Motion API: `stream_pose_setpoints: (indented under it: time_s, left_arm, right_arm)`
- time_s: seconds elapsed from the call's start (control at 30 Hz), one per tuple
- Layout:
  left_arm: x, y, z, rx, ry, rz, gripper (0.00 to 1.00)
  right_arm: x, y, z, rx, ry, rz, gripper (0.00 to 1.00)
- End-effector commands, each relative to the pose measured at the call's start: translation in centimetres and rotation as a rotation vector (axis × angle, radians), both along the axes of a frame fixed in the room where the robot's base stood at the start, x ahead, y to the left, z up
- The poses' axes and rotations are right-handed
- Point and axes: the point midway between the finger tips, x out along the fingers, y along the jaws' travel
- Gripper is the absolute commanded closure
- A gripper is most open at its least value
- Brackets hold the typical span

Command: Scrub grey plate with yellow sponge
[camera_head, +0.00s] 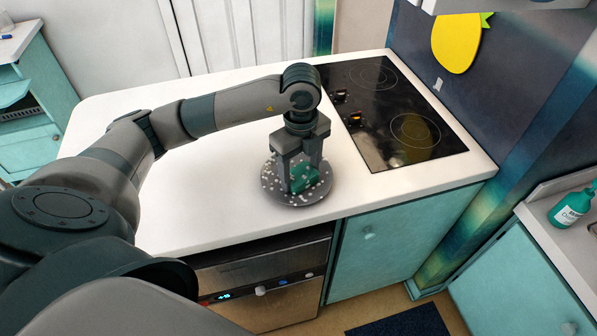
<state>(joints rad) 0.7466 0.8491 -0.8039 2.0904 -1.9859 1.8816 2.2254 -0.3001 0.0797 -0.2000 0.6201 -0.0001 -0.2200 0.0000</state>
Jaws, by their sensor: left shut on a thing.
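A round grey plate (273,191) lies flat on the white counter near its front edge, dotted with white specks. My left gripper (300,175) points down over the plate and is shut on a sponge (304,182). The sponge looks green in the camera_head view, not yellow. It is held low at the plate, and it appears to touch the surface. The fingers hide part of the sponge and of the plate's far side. My right gripper is not in view.
A black cooktop (385,115) lies right of the plate. The white counter (200,195) is clear to the left. Below it are an oven (270,290) and a teal cabinet (390,240).

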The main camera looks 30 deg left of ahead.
Motion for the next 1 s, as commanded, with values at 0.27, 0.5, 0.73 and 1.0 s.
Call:
stream_pose_setpoints:
  time_s: [0.27,0.5,0.73,1.0]
  left_arm:
    - [1.4,-0.3,0.1,0.0,-0.001,0.002,0.58]
    - [1.5,-0.2,0.2,0.001,-0.001,0.001,0.58]
    - [1.6,0.0,0.1,0.001,-0.001,0.001,0.58]
    - [2.6,1.0,-0.1,0.0,-0.002,0.002,0.58]
  right_arm:
    - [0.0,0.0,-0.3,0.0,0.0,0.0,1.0]
    - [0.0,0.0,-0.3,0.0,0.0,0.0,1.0]
    - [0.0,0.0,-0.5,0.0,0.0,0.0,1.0]
    - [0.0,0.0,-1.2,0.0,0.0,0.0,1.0]
